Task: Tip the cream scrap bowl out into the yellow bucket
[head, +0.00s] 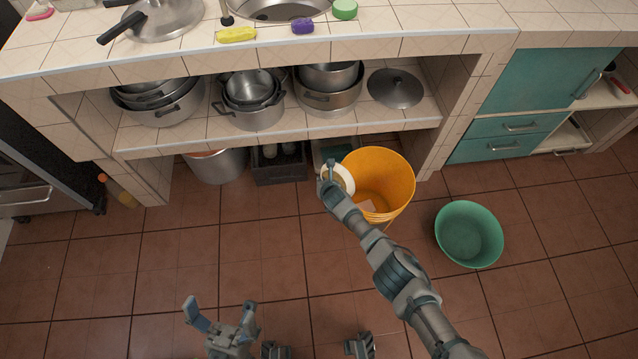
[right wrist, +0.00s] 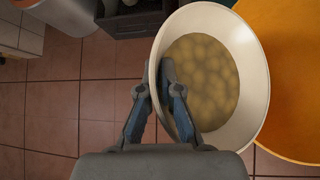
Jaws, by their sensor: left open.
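The cream scrap bowl (head: 349,176) is at the left rim of the yellow bucket (head: 398,170) in the head view, partly overlapping its opening. In the right wrist view the bowl (right wrist: 250,60) still holds a brownish, lumpy mass (right wrist: 205,75). The bucket (right wrist: 296,100) is at the right there. My right gripper (head: 328,180) is shut on the bowl's near-left rim, which passes between its fingers (right wrist: 165,75). My left gripper (head: 221,306) is open and empty, low over the floor at the bottom of the head view. A small pale patch shows inside the bucket.
A green basin (head: 469,234) stands on the floor right of the bucket. The counter shelf (head: 290,128) with several pots is behind. A dark crate (head: 279,165) and a metal pot (head: 216,167) stand under it. Tiled floor (head: 130,260) at the left front is clear.

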